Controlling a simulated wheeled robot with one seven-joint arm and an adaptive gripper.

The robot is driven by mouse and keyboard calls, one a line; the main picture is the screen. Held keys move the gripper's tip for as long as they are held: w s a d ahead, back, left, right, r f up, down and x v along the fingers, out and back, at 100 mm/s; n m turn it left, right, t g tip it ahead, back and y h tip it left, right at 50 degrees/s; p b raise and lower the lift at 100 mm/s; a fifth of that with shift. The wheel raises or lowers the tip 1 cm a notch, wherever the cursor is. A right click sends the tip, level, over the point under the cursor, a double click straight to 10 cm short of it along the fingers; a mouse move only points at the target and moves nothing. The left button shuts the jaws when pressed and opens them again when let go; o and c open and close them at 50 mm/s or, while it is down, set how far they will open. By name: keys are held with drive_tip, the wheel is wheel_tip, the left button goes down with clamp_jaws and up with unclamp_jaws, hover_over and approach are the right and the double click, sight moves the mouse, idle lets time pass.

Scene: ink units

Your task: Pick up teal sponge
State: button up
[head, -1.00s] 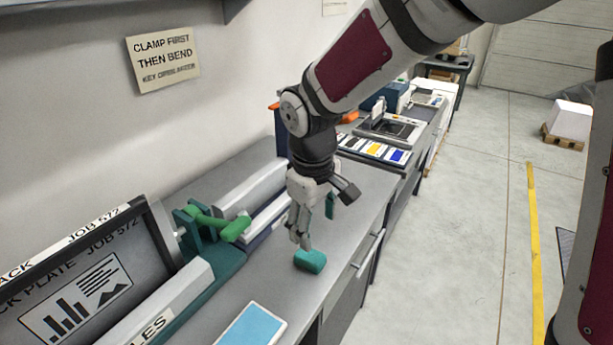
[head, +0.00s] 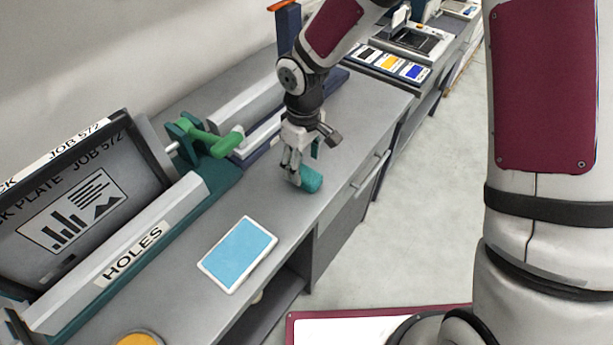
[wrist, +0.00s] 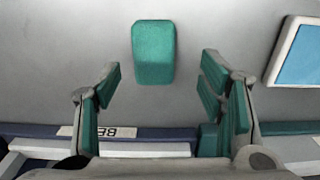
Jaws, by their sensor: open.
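The teal sponge (head: 310,180) lies on the grey bench top near its front edge. In the wrist view the sponge (wrist: 153,52) shows whole, a rounded block at the upper middle. My gripper (head: 297,178) is just above and beside the sponge in the head view, pointing down. In the wrist view my gripper (wrist: 160,82) is open, with its teal-padded fingers to the left and right of the sponge's line. The sponge lies ahead of and between them, with a gap on both sides. Nothing is held. The gripper hides part of the sponge in the head view.
A blue card with a white border (head: 238,254) lies on the bench, and it also shows in the wrist view (wrist: 302,52). A clamp with a green handle (head: 215,142) and a plate frame labelled HOLES (head: 128,255) stand on the left. The bench around the sponge is clear.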

sight(306, 173)
drive_tip(key=shift+w+d+f+p, duration=0.15)
drive_tip(key=shift+f+p, duration=0.15)
drive_tip(key=shift+f, duration=1.05)
drive_tip(key=shift+w+d+f+p, duration=0.1)
drive_tip(key=shift+f+p, duration=0.15)
drive_tip(key=shift+f, duration=1.1)
drive_tip(key=shift+c, duration=0.5)
drive_tip(key=c, duration=0.9)
